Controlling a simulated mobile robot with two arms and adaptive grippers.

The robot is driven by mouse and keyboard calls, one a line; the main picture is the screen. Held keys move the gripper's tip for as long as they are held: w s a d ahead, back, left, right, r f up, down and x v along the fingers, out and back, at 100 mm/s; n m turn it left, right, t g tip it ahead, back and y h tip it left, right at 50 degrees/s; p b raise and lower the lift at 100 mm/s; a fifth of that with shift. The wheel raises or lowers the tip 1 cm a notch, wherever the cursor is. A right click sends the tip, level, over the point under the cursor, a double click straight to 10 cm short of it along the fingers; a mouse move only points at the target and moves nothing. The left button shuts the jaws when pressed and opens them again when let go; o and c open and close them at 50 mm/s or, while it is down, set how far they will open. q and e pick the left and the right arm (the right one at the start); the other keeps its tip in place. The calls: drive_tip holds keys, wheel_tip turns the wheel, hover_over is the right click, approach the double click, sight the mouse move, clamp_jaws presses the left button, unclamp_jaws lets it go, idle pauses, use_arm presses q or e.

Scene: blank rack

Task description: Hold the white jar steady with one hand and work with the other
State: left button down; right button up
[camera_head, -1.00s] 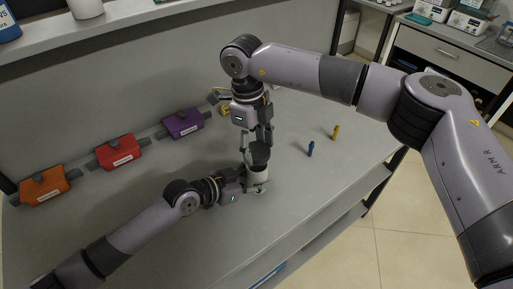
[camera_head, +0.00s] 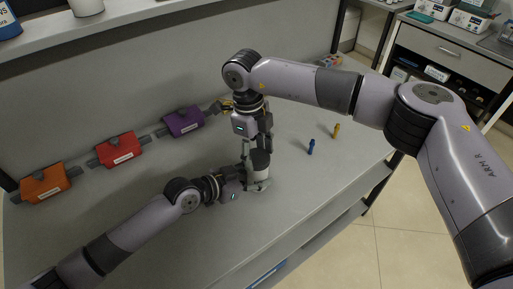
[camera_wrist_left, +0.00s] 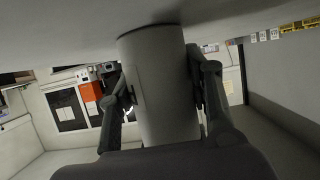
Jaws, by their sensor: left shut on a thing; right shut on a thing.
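The white jar (camera_head: 261,168) stands upright on the grey bench. My left gripper (camera_head: 257,186) is shut around its body from the left. In the left wrist view the jar (camera_wrist_left: 160,85) fills the space between the two fingers of my left gripper (camera_wrist_left: 162,78). My right gripper (camera_head: 257,148) points down at the top of the jar, its fingers shut on what looks like the jar's dark lid. The fingers partly hide the lid, and I cannot tell whether it still touches the jar.
Orange (camera_head: 44,184), red (camera_head: 118,149) and purple (camera_head: 183,121) blocks sit along the back of the bench. A small blue piece (camera_head: 311,146) and a yellow piece (camera_head: 336,131) stand to the right of the jar. The bench front is clear.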

drive_tip(key=shift+f, duration=0.6)
idle(0.6)
